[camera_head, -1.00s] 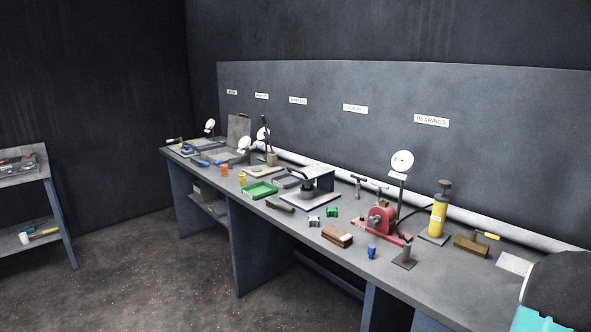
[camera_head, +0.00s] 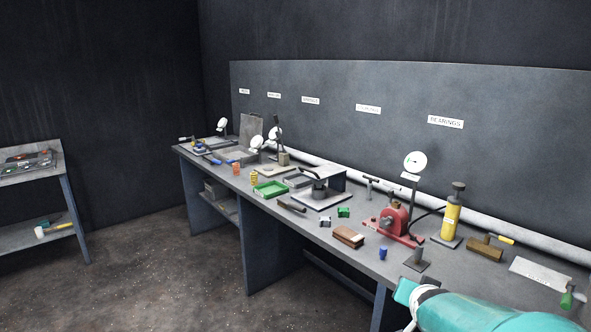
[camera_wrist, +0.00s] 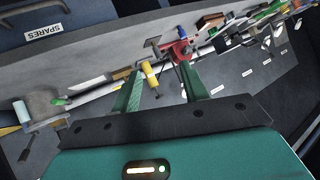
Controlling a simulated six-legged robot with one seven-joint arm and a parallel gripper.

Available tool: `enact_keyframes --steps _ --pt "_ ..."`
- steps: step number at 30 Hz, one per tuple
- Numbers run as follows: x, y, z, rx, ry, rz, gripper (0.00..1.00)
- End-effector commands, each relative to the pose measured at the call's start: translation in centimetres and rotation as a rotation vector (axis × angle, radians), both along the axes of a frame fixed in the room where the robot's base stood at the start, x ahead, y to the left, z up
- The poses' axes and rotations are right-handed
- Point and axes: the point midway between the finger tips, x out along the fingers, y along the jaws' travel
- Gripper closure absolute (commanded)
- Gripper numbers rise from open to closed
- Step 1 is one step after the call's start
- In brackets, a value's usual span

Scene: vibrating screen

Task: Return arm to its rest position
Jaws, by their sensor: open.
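My gripper (camera_wrist: 160,90) shows in the wrist view with its two green fingers apart and nothing between them. Beyond the fingers, the workbench and its tools appear tilted. In the head view my teal arm comes in at the lower right, in front of the near end of the long grey workbench (camera_head: 330,258). The gripper's fingers cannot be made out in the head view.
Near the arm on the bench are a small grey stand (camera_head: 417,260), a red device (camera_head: 396,222), a yellow cylinder (camera_head: 451,218) and a brown block (camera_head: 485,248). A side table (camera_head: 30,172) stands at left. The floor (camera_head: 165,270) between is clear.

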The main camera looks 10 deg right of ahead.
Motion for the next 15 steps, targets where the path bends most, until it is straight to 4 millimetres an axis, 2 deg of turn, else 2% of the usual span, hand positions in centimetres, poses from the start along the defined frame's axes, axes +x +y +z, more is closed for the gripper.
enact_keyframes --steps 1,3,5,9,12,15 --pt "-0.2 3.2 1.0 -0.002 0.037 0.071 0.56" --pt "-1.2 7.1 1.8 -0.001 0.109 0.164 0.56" --pt "-2.4 10.3 2.4 -0.003 0.171 0.247 0.56" --pt "-6.5 17.1 3.4 -0.023 0.312 0.443 0.56" --pt "-9.9 20.6 3.9 -0.044 0.404 0.569 0.56" --pt "-12.7 22.7 4.1 -0.061 0.473 0.66 0.56"
